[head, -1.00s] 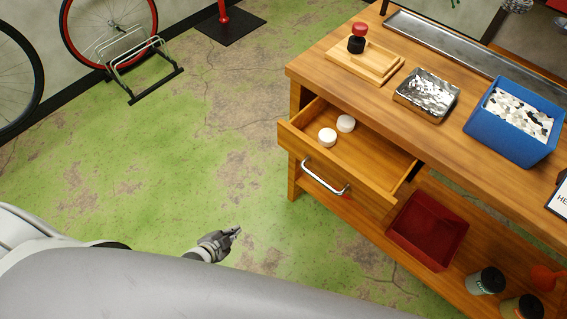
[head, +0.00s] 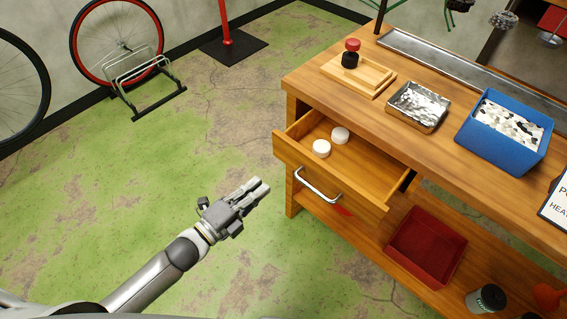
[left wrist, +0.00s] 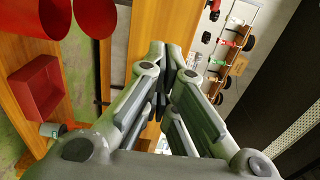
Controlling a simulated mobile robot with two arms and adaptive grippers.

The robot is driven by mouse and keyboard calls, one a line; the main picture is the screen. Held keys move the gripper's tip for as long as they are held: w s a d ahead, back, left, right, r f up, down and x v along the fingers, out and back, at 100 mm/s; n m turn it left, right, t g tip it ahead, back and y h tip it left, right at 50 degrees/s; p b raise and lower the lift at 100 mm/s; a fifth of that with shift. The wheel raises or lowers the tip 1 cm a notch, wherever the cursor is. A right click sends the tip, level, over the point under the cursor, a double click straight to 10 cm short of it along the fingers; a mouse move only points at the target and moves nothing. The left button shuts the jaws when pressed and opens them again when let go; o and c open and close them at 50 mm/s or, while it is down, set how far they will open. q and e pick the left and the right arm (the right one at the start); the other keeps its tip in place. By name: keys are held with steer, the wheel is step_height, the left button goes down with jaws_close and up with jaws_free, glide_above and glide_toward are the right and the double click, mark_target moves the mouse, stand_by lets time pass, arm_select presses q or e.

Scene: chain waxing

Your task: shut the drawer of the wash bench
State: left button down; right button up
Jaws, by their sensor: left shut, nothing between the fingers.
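The wooden drawer (head: 345,172) of the wash bench (head: 300,88) is pulled out, with a curved metal handle (head: 318,186) on its front. Two white round pucks (head: 321,148) lie inside it. My left gripper (head: 262,186) is shut and empty, in front of the drawer and to the left of the handle, apart from it. The closed fingers also show in the left wrist view (left wrist: 168,75). My right gripper is not in view.
On the bench top are a wooden block with a red-and-black knob (head: 352,52), a metal tray (head: 417,106) and a blue bin (head: 503,134). A red bin (head: 426,248) sits on the lower shelf. The green floor left of the bench is clear up to the bike stand (head: 143,78).

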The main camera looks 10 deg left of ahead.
mark_target(292, 158)
arm_select(q)
steer(key=p+x, duration=0.1)
steer(key=x, duration=0.9)
